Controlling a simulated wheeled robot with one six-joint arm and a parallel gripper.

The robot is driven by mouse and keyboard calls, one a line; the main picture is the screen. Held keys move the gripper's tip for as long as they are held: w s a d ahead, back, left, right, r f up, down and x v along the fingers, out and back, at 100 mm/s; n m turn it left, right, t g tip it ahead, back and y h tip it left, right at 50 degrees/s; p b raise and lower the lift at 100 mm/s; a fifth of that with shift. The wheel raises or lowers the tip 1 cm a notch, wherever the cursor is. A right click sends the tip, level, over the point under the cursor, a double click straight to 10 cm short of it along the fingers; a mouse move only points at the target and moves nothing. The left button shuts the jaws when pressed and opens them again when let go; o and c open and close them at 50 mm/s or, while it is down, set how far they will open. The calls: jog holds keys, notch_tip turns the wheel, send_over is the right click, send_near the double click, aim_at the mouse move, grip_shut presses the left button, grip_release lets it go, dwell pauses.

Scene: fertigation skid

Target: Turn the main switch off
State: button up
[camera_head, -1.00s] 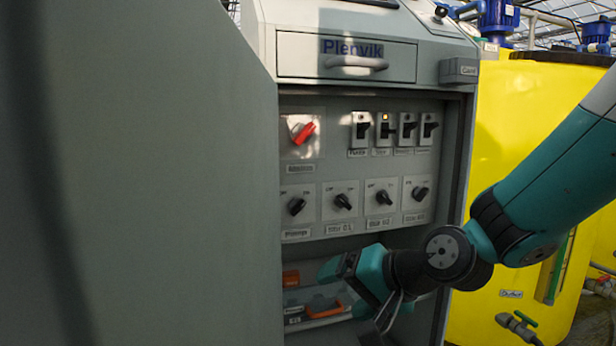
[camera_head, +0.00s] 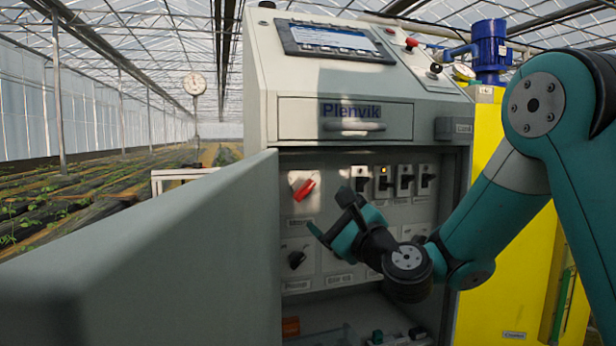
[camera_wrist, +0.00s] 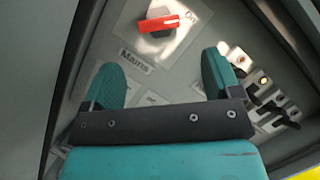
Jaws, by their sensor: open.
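The main switch (camera_head: 303,189) is a red rotary handle on a pale plate at the upper left of the panel inside the open cabinet, with a label below it. In the wrist view the red handle (camera_wrist: 158,24) lies nearly level, its right end toward the "On" mark. My gripper (camera_head: 333,213) is in front of the panel, below and right of the red handle in the head view. In the wrist view its two teal fingers (camera_wrist: 160,80) are spread wide with nothing between them. The red handle is beyond the fingertips, apart from them.
The open cabinet door (camera_head: 200,240) stands at the left. Several black toggle switches (camera_head: 405,181) are right of the red handle; one has a lit amber lamp. Black rotary knobs (camera_head: 296,259) sit below, partly hidden by my arm. A drawer (camera_head: 345,118) is above.

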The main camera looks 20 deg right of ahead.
aim_at(308, 194)
jog(key=p+x, duration=0.5)
jog(key=x, duration=0.2)
jog(key=shift+w+a+r, duration=0.1)
jog(key=shift+w+r, duration=0.05)
jog(key=shift+r, duration=0.1)
jog(key=shift+w+a, duration=0.15)
jog(key=shift+w, duration=0.4)
jog(key=c, duration=0.9)
jog(key=shift+c, duration=0.2)
